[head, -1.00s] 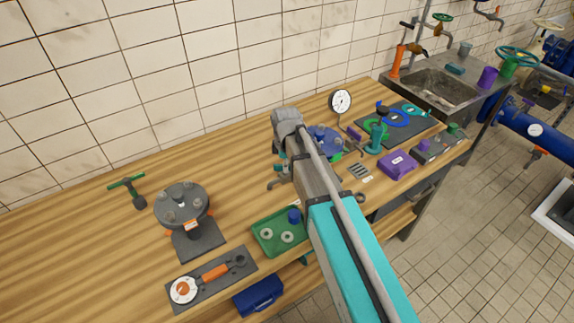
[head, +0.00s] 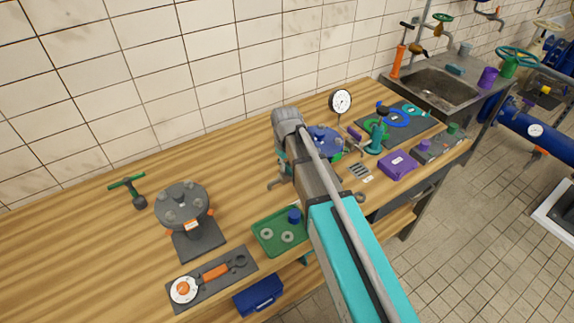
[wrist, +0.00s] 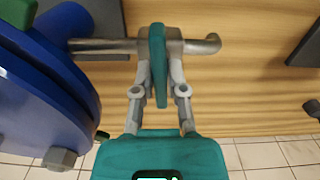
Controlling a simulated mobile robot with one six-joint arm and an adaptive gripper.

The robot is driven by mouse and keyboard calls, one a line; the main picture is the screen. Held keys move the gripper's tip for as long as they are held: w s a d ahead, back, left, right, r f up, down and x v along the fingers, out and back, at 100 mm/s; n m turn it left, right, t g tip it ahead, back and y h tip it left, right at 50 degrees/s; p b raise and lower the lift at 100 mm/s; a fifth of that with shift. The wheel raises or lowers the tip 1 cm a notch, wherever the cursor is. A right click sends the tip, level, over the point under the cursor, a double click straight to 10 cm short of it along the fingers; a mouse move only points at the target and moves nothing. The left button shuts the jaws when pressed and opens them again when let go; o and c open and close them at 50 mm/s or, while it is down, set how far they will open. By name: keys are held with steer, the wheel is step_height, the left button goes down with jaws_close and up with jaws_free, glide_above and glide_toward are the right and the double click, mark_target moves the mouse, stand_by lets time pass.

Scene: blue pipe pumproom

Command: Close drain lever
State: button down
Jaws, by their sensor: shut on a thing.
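The drain lever (wrist: 159,60) is a teal flat handle in the wrist view. It lies across a grey drain pipe (wrist: 100,46) that runs right from the blue flanged vessel (wrist: 45,85) and ends in a bent spout. My gripper (wrist: 159,50) has one finger on each side of the lever and is shut on it. The lever's near end lies between the fingers, pointing toward my gripper's body. In the head view the blue vessel (head: 326,141) is partly behind my arm, which hides most of the lever and gripper.
A green tray (head: 263,238) and a grey flanged fixture (head: 182,208) stand left of my arm. A pressure gauge (head: 341,102), a teal valve (head: 376,138) and a purple block (head: 398,164) are to the right.

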steer(key=shift+w+a+m, duration=0.1)
steer(key=shift+w+m, duration=0.15)
steer(key=shift+m, duration=0.25)
steer(key=c, duration=0.7)
jaws_free()
steer(key=shift+s, duration=0.1)
steer(key=shift+r, duration=0.1)
